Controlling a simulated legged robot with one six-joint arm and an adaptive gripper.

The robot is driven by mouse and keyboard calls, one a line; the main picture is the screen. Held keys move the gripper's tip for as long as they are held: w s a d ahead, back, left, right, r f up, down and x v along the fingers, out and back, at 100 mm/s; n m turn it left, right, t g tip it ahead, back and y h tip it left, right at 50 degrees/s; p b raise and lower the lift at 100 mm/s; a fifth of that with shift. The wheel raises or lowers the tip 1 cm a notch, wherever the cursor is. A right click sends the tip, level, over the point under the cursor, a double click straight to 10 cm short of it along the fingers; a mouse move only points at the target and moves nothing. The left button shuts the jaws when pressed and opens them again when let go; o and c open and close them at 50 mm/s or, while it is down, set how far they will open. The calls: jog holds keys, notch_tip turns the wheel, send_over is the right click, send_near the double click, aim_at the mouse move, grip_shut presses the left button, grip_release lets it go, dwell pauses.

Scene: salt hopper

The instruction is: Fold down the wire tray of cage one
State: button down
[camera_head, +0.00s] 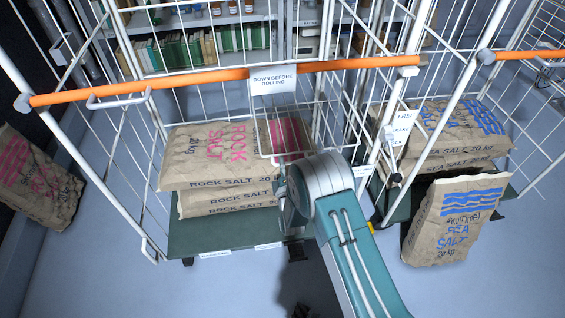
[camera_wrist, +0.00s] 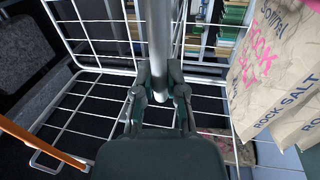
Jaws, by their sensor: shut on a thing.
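Cage one appears to be the left roll cage, with a dark green base (camera_head: 222,238). Its wire tray (camera_head: 286,128) shows as a white wire panel in front of the sacks, below a sign (camera_head: 273,82) reading "DOWN BEFORE ROLLING". My arm reaches up to the panel's lower edge. White wire grid (camera_wrist: 92,98) spreads beside and behind the fingers. In the head view my wrist mostly hides the fingers.
Rock salt sacks (camera_head: 225,186) lie stacked in the cage, close to my arm. An orange bar (camera_head: 190,79) crosses above. A right-hand cage holds sea salt sacks (camera_head: 455,130). Another sea salt sack (camera_head: 452,222) leans at its front. A sack (camera_head: 38,178) stands far left.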

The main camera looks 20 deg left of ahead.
jog(key=shift+s+f, duration=0.15)
jog(key=shift+f, duration=0.25)
jog(key=c, duration=1)
grip_release()
jog(key=shift+o, duration=0.2)
jog(key=shift+a+f, duration=0.1)
jog(key=shift+a, duration=0.05)
jog(key=v, duration=1.2)
